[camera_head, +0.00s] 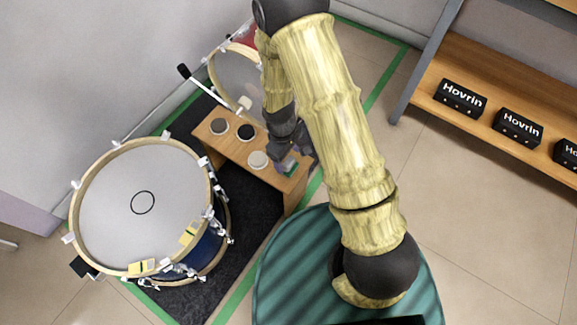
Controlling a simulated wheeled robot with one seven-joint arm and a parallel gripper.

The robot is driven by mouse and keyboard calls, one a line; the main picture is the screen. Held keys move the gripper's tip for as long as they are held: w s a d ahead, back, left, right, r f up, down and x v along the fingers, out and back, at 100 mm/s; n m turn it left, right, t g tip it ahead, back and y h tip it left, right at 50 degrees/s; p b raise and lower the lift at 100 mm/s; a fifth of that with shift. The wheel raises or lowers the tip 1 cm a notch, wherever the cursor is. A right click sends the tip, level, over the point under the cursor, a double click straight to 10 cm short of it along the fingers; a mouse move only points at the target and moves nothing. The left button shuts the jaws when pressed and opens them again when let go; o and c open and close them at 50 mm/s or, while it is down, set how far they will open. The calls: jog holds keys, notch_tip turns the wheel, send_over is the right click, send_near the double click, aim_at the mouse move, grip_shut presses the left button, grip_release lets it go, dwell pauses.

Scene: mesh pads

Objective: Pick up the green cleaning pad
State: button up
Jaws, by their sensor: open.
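A small green pad (291,170) lies near the right end of a narrow wooden bench, and I take it for the green cleaning pad. My gripper (284,162) is open, just above and around the pad's left side. The gripper's dark fingers and my arm hide part of the pad. I cannot tell whether the fingers touch it.
The wooden bench (233,150) also holds a grey disc (218,126), a black disc (245,132) and a whitish disc (258,160). A large drum (142,203) stands at left, another drum (236,80) behind. A shelf (490,110) with black boxes stands at right.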

aim_at(289, 161)
jog(key=f, duration=0.1)
jog(key=f+b, duration=0.1)
jog(key=f, duration=0.1)
jog(key=shift+s+d+f, duration=0.1)
jog(key=shift+d+f, duration=0.05)
jog(key=shift+d, duration=0.05)
jog(key=c, duration=1.1)
jog(key=shift+c, duration=0.2)
jog(key=shift+r, duration=0.2)
notch_tip(289, 161, up, 10)
jog(key=p, duration=0.5)
jog(key=shift+f, duration=0.1)
